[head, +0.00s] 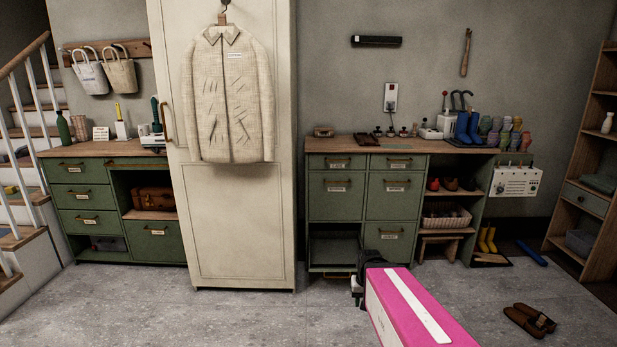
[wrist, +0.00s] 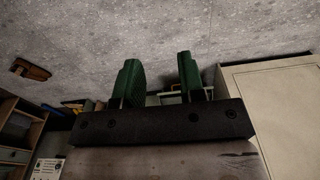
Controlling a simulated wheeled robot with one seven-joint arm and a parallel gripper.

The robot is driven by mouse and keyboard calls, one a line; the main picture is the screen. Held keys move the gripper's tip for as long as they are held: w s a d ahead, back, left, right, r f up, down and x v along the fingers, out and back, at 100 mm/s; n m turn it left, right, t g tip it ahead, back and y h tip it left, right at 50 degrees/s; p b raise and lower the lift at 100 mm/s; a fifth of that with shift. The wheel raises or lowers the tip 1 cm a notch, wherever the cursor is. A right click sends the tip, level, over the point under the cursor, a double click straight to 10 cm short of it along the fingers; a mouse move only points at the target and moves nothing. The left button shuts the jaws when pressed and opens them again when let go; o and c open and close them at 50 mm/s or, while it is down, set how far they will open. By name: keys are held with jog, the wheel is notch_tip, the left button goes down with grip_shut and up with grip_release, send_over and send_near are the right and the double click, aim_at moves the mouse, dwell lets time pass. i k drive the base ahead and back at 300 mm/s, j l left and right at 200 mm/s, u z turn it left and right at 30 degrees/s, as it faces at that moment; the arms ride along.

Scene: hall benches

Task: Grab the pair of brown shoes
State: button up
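The pair of brown shoes (head: 530,320) lies on the grey floor at the lower right of the head view, the two shoes side by side. In the wrist view a brown shoe shape (wrist: 30,69) shows at the left edge, well away from the fingers. My gripper (wrist: 160,78) is open, its two green finger pads wide apart with nothing between them. In the head view the gripper is mostly hidden behind my pink arm link; only a dark part shows at its far end, left of the shoes.
Green cabinets (head: 366,205) stand along the wall, with other shoes (head: 451,184) and a basket (head: 446,215) on the right-hand shelves. Yellow boots (head: 487,240) and a blue object (head: 532,253) are on the floor behind the pair. A wooden shelf (head: 589,150) stands right. Floor around the pair is clear.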

aim_at(535, 323)
jog(key=i+l, duration=0.2)
jog(key=i, duration=0.25)
jog(key=i+l, duration=0.25)
jog(key=i, duration=0.25)
jog(key=i+l, duration=0.2)
jog(key=i, duration=0.25)
jog(key=i+l, duration=0.2)
jog(key=i, duration=0.3)
jog(key=z, duration=2.45)
jog(key=k+l, duration=0.1)
jog(key=i, duration=0.1)
